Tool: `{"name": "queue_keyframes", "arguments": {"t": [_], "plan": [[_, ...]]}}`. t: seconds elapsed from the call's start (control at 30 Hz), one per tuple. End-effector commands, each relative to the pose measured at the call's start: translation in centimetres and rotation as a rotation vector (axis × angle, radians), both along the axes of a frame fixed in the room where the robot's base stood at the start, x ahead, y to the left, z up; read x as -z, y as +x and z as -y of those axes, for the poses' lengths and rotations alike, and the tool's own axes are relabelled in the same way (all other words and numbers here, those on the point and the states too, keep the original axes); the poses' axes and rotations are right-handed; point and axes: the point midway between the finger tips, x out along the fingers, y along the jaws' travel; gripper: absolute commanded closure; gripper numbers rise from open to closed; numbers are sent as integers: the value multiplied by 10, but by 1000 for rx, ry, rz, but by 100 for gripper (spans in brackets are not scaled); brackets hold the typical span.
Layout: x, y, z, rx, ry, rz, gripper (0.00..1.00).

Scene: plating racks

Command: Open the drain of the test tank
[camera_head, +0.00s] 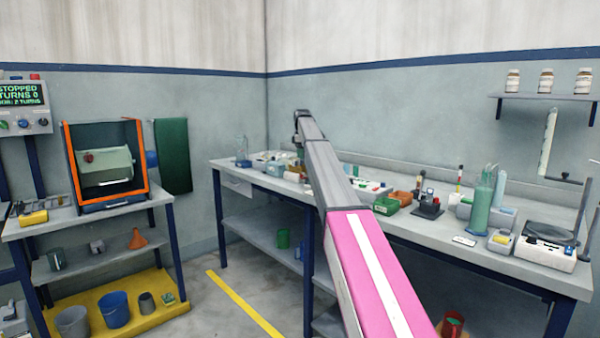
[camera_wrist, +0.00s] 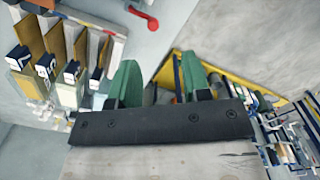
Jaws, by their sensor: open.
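My gripper (camera_wrist: 158,62) shows in the wrist view with its two green fingers apart and nothing between them. In the head view my arm reaches away toward the room corner, and the fingers cannot be made out there. I cannot pick out the test tank for certain in either view. In the wrist view a small red part with a rounded end (camera_wrist: 151,23) sits on a pale grey surface beyond the fingers, apart from them. I cannot tell whether it is the drain handle.
A long bench (camera_head: 480,246) with bottles and small instruments runs along the right wall. An orange-framed cabinet (camera_head: 142,150) stands on a left table. A yellow tray (camera_head: 95,328) holds buckets below. Several labelled plates (camera_wrist: 75,75) stand left in the wrist view.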

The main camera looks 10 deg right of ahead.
Motion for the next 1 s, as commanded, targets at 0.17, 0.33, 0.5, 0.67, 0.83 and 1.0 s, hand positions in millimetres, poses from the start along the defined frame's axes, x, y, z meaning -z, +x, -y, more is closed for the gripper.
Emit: {"name": "queue_keyframes", "arguments": {"t": [0.17, 0.33, 0.5, 0.67, 0.83, 1.0], "plan": [[-3, 1, 0, -8, 0, 0, 56], [10, 1, 0, -7, 0, -1, 56], [33, 0, 0, -7, 0, -1, 56], [62, 0, 0, -6, 0, -2, 56], [90, 1, 0, -6, 0, -2, 56], [103, 1, 0, -6, 0, 0, 56]]}}
